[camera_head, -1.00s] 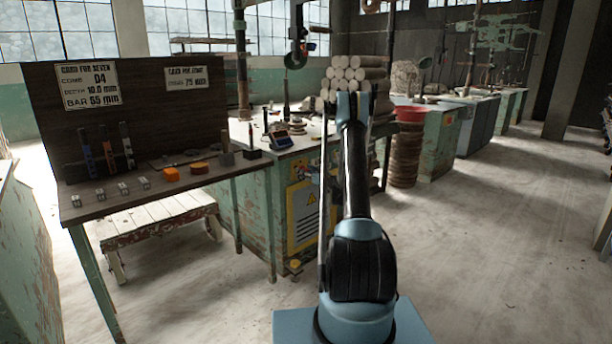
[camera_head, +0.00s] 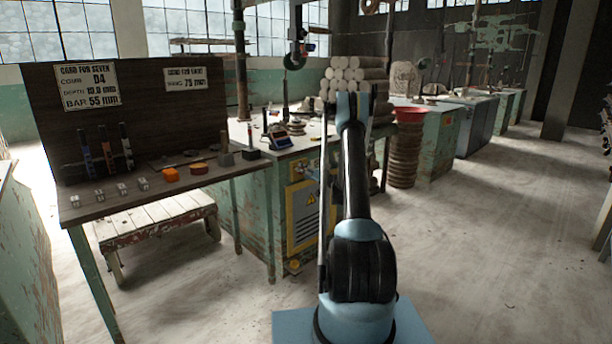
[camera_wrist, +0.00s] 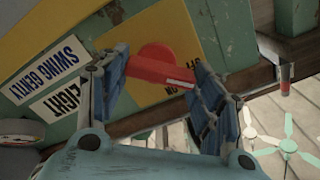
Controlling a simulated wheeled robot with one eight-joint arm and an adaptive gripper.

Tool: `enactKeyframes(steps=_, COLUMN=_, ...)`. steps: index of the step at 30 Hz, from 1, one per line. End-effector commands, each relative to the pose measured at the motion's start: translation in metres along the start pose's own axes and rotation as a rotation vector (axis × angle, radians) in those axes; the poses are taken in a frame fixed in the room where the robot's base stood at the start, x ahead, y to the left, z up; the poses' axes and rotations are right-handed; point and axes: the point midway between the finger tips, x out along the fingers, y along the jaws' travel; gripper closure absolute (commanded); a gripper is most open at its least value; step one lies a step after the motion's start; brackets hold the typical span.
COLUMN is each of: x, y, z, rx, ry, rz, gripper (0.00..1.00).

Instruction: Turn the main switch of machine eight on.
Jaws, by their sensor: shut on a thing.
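The main switch shows in the wrist view as a red handle (camera_wrist: 150,69) with a round red hub, on a yellow plate (camera_wrist: 150,25). My gripper (camera_wrist: 158,84) has its blue-padded fingers on both ends of the red handle and is shut on it. A white label reading "EIGHT" (camera_wrist: 58,99) lies beside the left finger. Small black lettering beside the handle is partly hidden by it and the right finger.
A "SWING GENTLY" label (camera_wrist: 42,65) is above the machine label. A yellow-framed vent panel (camera_head: 303,218) is below the gripper in the head view. A dark workbench (camera_head: 150,188) with cards stands at left; the floor (camera_head: 490,240) at right is clear.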

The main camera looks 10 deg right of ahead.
Motion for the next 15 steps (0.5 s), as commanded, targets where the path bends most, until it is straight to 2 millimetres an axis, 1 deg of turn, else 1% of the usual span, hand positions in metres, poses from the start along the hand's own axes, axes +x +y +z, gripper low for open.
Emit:
enactKeyframes(steps=1, x=-0.0009, y=0.0045, z=-0.0033, rx=0.04, ry=0.006, rz=0.008, gripper=0.64)
enactKeyframes(steps=15, x=-0.0007, y=0.0068, z=-0.0045, rx=0.482, ry=0.006, rz=0.007, gripper=0.64)
